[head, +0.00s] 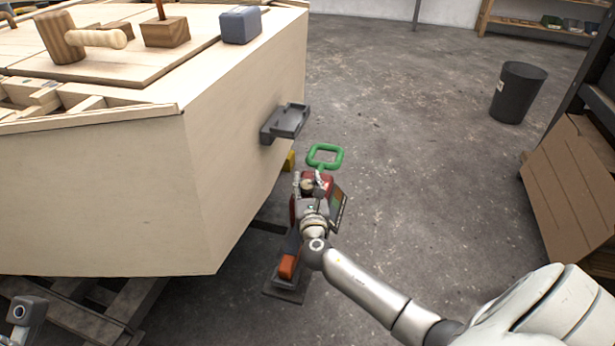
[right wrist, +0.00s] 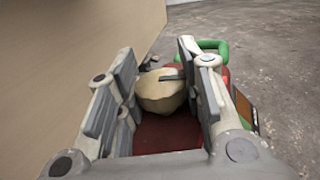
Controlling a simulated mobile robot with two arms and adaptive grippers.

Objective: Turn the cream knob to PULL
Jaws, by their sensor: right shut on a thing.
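The cream knob (right wrist: 160,92) sits on a red panel (right wrist: 165,133) in the right wrist view. It is rounded and faceted, with a dark pointer mark on its top that points to the right in that view. My right gripper (head: 309,183) reaches the red unit from the front, and its fingers (right wrist: 157,85) are shut on the knob, one on each side. In the head view the gripper mostly covers the knob. The PULL label cannot be read in either view. My left gripper is not in view; only a piece of hardware shows at the bottom left edge.
A green ring handle (head: 325,157) stands just beyond the knob. The plywood hull (head: 245,140) rises close on the left, with a grey bracket (head: 287,122) on its side. An orange block (head: 287,266) is low near the base. Open floor lies to the right, with a black bin (head: 517,93).

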